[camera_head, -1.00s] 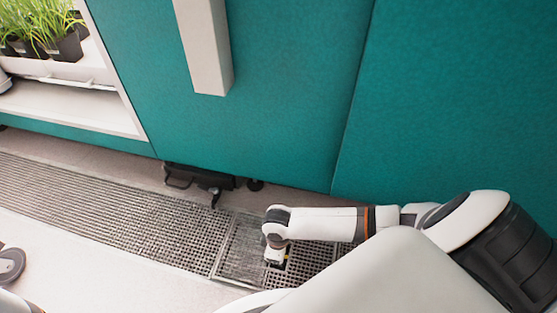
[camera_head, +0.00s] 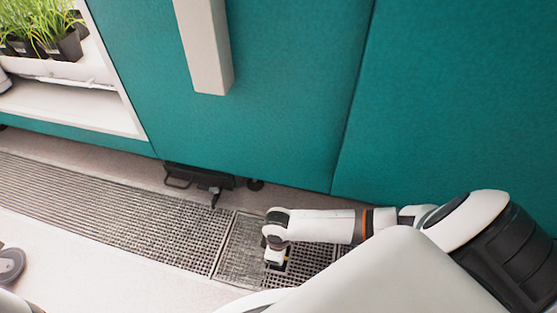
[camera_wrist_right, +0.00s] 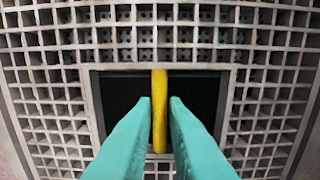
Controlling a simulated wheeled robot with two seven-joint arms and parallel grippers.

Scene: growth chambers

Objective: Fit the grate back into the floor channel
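The grate is a grey square-holed panel that shows in the wrist view (camera_wrist_right: 52,95) around a dark rectangular opening (camera_wrist_right: 120,95). A yellow bar (camera_wrist_right: 159,110) crosses that opening. My right gripper (camera_wrist_right: 160,101) has its two green fingers on either side of the bar, with thin dark gaps beside it, so it looks open by a small amount. In the head view my right gripper (camera_head: 275,257) points down at the grating in the floor channel (camera_head: 120,215). Whether the grate sits flush is hard to tell. My left gripper is not in view.
A teal cabinet wall (camera_head: 260,120) with a pale vertical handle (camera_head: 205,50) stands behind the channel. A black low fixture (camera_head: 195,180) sits under it. Potted green plants (camera_head: 38,30) are on a shelf at upper left.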

